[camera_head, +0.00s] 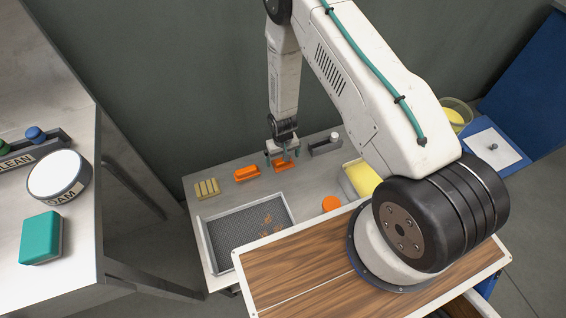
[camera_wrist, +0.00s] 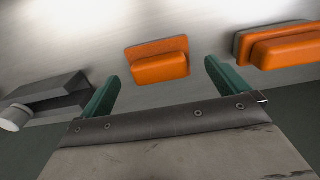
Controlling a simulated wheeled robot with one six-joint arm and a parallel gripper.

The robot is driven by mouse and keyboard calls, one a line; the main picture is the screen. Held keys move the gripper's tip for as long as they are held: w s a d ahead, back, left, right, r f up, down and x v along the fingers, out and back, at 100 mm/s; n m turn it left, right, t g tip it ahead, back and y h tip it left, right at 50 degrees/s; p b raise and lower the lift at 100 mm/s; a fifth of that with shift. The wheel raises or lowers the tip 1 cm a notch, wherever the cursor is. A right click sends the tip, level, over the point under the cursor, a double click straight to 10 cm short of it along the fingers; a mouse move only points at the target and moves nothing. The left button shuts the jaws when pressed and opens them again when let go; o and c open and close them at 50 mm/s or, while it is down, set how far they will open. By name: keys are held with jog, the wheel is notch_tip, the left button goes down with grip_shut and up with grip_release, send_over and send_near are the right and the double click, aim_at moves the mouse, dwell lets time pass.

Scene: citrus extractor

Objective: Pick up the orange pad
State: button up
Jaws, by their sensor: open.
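Two orange blocks lie on the grey table. One orange block (camera_head: 284,167) is right below my gripper (camera_head: 283,156). In the wrist view this block (camera_wrist: 158,62) shows between and beyond the two green fingertips (camera_wrist: 161,78), with a gap on each side. It has a raised block on a flat orange base. The second orange block (camera_head: 246,174) lies just left of it; in the wrist view it (camera_wrist: 282,47) is at the upper right, with a grey edge. My gripper is open and empty. I cannot tell its exact height above the block.
A grey block with a white knob (camera_head: 325,146) stands close right of my gripper. A mesh tray (camera_head: 248,231) holding orange bits, an orange disc (camera_head: 331,203), a yellow block (camera_head: 361,178) and tan strips (camera_head: 207,188) are nearby. A teal block (camera_head: 41,238) sits on the left bench.

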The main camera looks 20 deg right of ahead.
notch_tip(320, 180, down, 2)
jog(key=shift+d+f, duration=0.1)
jog(key=shift+f, duration=0.15)
jog(key=c, duration=1.1)
jog(key=shift+r, duration=0.8)
notch_tip(320, 180, up, 2)
jog(key=shift+r, duration=0.15)
jog(key=s, duration=1)
jog(key=s+r, duration=0.1)
jog(key=s, duration=0.5)
jog(key=shift+o, duration=1.3)
jog(key=shift+r, duration=0.1)
jog(key=shift+c, duration=0.4)
